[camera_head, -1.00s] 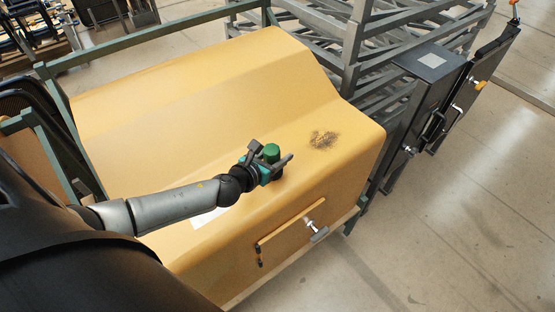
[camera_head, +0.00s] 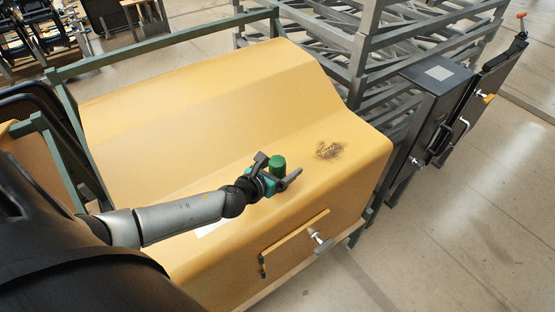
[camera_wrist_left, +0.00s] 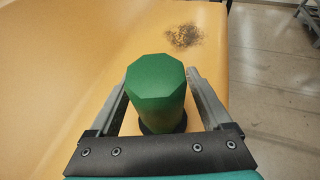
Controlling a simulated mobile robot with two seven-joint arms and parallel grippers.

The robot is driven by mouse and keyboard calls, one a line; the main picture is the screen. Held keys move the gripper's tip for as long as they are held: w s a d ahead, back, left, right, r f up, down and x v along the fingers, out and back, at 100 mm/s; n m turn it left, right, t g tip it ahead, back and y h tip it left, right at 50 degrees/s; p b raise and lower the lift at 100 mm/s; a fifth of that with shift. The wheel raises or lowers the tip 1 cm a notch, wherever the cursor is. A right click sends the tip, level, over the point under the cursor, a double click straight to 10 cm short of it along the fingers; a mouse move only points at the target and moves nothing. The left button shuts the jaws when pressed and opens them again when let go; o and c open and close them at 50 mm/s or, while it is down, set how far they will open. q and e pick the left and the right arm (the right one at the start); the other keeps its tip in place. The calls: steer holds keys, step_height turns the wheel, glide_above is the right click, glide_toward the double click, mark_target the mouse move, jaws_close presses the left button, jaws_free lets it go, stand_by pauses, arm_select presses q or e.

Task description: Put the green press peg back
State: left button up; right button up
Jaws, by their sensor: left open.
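The green press peg (camera_head: 278,162) stands upright on the sloping yellow panel (camera_head: 200,110). In the left wrist view the peg (camera_wrist_left: 156,85) has a faceted flat top and a dark ring (camera_wrist_left: 165,126) at its base. My left gripper (camera_head: 281,167) is open, with one finger on each side of the peg. Gaps show between the peg and the fingers in the left wrist view, at least near the top. The peg's lower part is partly hidden by the gripper in the head view. My right gripper is not in view.
A dark scuffed patch (camera_head: 329,150) lies on the panel beyond the peg. A flap with a silver knob (camera_head: 318,239) is on the front face. A grey rack (camera_head: 400,45) and a dark cabinet (camera_head: 436,82) stand at the right. The panel around the gripper is otherwise clear.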

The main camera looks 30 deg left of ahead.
arm_select(q)
steer(key=shift+f, duration=0.1)
steer(key=p+v, duration=0.1)
steer(key=v, duration=1.4)
steer(key=shift+r+p, duration=0.4)
